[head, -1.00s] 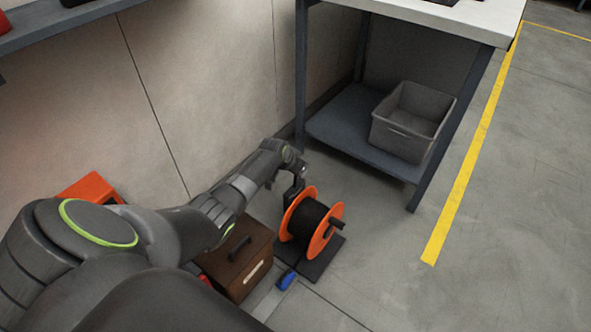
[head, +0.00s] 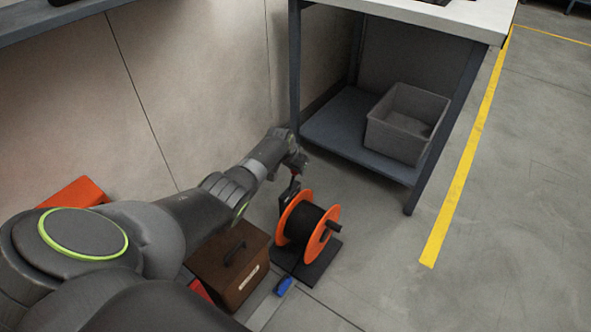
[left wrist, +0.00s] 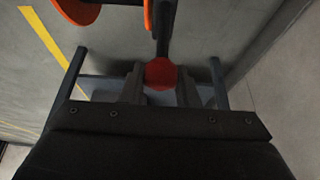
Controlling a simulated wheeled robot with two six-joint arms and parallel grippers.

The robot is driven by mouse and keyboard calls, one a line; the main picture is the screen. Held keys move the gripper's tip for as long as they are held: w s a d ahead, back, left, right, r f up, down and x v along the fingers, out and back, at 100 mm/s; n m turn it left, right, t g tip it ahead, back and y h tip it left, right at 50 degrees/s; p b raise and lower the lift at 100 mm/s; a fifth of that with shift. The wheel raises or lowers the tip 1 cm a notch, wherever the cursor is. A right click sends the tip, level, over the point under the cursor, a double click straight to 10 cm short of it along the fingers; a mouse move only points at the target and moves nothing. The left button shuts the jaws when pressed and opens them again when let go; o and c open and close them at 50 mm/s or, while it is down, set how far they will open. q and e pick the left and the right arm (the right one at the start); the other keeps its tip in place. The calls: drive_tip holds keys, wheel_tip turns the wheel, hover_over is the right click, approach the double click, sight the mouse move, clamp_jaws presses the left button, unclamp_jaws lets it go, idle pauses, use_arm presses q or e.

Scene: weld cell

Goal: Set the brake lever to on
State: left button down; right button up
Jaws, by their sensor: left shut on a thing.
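The brake lever is a dark bar with a red knob (left wrist: 160,73) at its end. In the left wrist view the knob sits between my left gripper's fingers (left wrist: 160,88), and the bar runs up from it. My left gripper (head: 296,171) is shut on the knob just behind the cable reel (head: 308,226), which has orange flanges and dark cable. The reel stands on a dark base plate (head: 325,262) on the floor. The lever's lower end is mostly hidden behind the reel. My right gripper is not in view.
A brown box (head: 228,278) with a black handle stands left of the reel, partly behind my arm. A blue object (head: 283,286) lies in front of the base. A workbench with a grey bin (head: 405,123) on its lower shelf stands behind. Floor to the right is clear.

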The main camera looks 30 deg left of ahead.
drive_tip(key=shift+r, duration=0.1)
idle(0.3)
use_arm(q)
drive_tip(key=c, duration=1.1)
unclamp_jaws()
drive_tip(key=shift+w+f, duration=0.1)
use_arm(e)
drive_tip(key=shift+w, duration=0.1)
use_arm(q)
drive_tip(key=shift+p+v, duration=0.7)
drive_tip(key=shift+v, duration=0.2)
drive_tip(key=shift+s+r+p, duration=0.3)
drive_tip(key=shift+r+p, duration=0.2)
drive_tip(key=shift+r, duration=0.1)
drive_tip(key=p+v, duration=0.6)
drive_tip(key=v, duration=0.8)
drive_tip(key=shift+r+p, duration=0.2)
drive_tip(key=shift+p, duration=0.2)
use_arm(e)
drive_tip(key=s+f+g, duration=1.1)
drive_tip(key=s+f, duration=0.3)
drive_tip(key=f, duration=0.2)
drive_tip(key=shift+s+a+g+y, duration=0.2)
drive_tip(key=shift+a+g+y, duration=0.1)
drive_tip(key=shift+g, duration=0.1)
